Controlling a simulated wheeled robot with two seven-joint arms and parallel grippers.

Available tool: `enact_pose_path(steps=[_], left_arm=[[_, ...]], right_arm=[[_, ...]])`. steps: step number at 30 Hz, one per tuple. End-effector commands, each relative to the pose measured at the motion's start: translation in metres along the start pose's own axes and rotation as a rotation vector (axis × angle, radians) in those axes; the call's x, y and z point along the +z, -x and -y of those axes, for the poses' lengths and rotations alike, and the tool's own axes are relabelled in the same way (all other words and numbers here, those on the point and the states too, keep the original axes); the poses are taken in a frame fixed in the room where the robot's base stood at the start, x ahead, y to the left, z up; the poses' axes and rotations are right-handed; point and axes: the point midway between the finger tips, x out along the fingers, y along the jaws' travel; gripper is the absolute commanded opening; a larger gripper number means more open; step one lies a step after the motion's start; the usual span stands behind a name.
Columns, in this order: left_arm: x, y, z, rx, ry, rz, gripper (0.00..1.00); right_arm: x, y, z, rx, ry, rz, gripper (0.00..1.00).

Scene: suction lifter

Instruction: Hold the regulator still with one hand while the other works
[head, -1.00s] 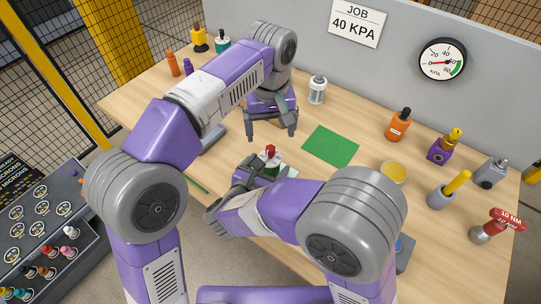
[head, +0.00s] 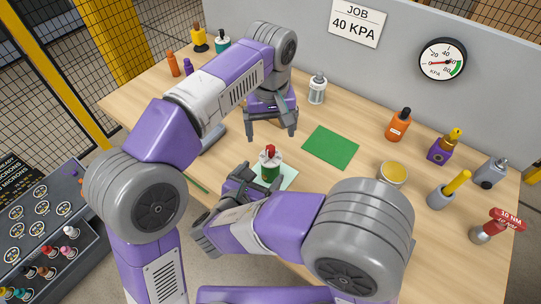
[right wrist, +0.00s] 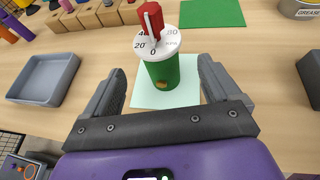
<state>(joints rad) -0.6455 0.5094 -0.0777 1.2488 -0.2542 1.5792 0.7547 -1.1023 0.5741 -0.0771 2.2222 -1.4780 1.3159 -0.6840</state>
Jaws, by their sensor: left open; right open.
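The regulator (head: 270,168) is a green cylinder with a white dial and a red knob, upright on a pale mat (head: 288,178). In the right wrist view the regulator (right wrist: 172,72) stands just ahead of my right gripper, between the lines of its open fingers. The dial (right wrist: 157,42) carries kPa numbers. My right gripper (head: 254,178) is open and low on the near side of the regulator; it also shows in the right wrist view (right wrist: 165,92). My left gripper (head: 271,135) is open and empty above the table, behind the regulator.
A green mat (head: 330,147) lies right of the regulator. A gauge (head: 442,59) and a sign reading 40 KPA (head: 358,22) are on the back panel. Bottles and a yellow tin (head: 392,174) stand at right. A grey tray (right wrist: 45,79) lies at left in the wrist view.

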Motion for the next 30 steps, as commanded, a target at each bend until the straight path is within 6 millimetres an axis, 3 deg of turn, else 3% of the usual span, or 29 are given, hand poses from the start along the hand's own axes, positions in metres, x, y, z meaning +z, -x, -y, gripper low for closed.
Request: enact_pose_path(steps=[3, 6, 14, 30], left_arm=[[0.0, 0.0, 0.0, 0.0, 0.0, 0.0, 0.89], [0.0, 0.0, 0.0, 0.0, 0.0, 0.0, 0.89], [0.0, 0.0, 0.0, 0.0, 0.0, 0.0, 0.89], [0.0, 0.0, 0.0, 0.0, 0.0, 0.0, 0.89]], right_arm=[[0.0, 0.0, 0.0, 0.0, 0.0, 0.0, 0.9], [0.0, 0.0, 0.0, 0.0, 0.0, 0.0, 1.0], [0.003, 0.001, 0.0, 0.0, -0.001, 0.0, 1.0], [0.084, 0.034, 0.0, 0.0, -0.004, 0.0, 1.0]])
